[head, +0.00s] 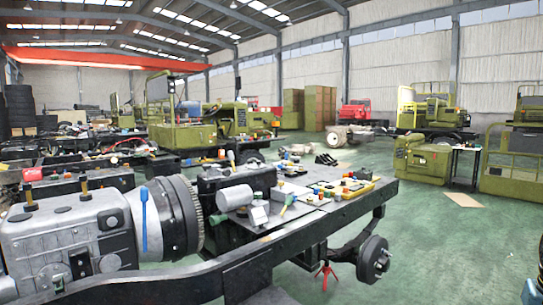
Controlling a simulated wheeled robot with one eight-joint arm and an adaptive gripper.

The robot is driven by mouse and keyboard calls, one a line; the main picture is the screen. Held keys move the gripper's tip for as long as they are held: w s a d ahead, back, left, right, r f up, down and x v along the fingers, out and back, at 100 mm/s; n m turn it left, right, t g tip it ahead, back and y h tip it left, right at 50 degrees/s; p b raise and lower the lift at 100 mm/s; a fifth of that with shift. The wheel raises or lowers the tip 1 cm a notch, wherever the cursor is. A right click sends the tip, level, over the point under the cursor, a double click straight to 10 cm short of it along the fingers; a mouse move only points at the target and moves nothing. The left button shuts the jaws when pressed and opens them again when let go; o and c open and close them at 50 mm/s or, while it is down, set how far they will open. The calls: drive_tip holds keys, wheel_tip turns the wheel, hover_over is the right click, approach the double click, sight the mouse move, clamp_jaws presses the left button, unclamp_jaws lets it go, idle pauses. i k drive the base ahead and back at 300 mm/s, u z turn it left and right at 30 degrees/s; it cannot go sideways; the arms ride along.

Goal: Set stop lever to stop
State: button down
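A grey engine or gearbox housing (66,242) fills the lower left of the head view. A blue upright handle (144,220) stands in front of its right end, beside the dark round flywheel part (179,215). I cannot tell which of these, if any, is the stop lever, and I see no readable stop marking. My gripper is not in view.
A dark flat bench-like chassis top (335,208) holds small tools and coloured parts. A wheel hub (372,259) and a red stand (326,275) are below it. Green machines (421,160) stand farther right. Green floor (440,250) is open at the right, with a cardboard sheet (463,199).

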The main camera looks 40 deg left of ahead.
sight(231, 156)
drive_tip(key=i, duration=1.1)
drive_tip(key=u, duration=0.95)
drive_tip(key=i, duration=0.8)
drive_tip(key=u, duration=0.6)
